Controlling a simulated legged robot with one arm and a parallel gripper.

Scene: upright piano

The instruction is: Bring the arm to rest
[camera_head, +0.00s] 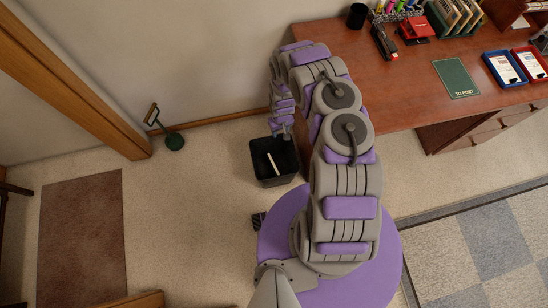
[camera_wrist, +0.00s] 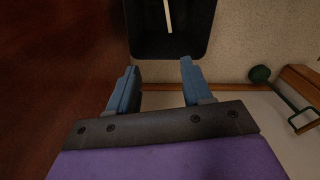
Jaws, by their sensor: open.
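My gripper (camera_wrist: 158,68) shows in the wrist view with its two blue-grey fingers spread apart and nothing between them. In the head view my arm is bent, rising from the round purple base and reaching down beside the desk's left end. The bin also shows in the wrist view (camera_wrist: 150,45), just beyond the fingertips. A white stick-like thing (camera_head: 273,163) is in the bin and also shows in the wrist view (camera_wrist: 168,15).
A brown desk (camera_head: 400,95) stands at the right, with a stapler (camera_head: 384,42), a green mat (camera_head: 456,78) and trays on it. A green-based doorstop-like thing (camera_head: 174,142) stands by the wall. A brown rug (camera_head: 82,235) lies left. The floor between rug and bin is clear.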

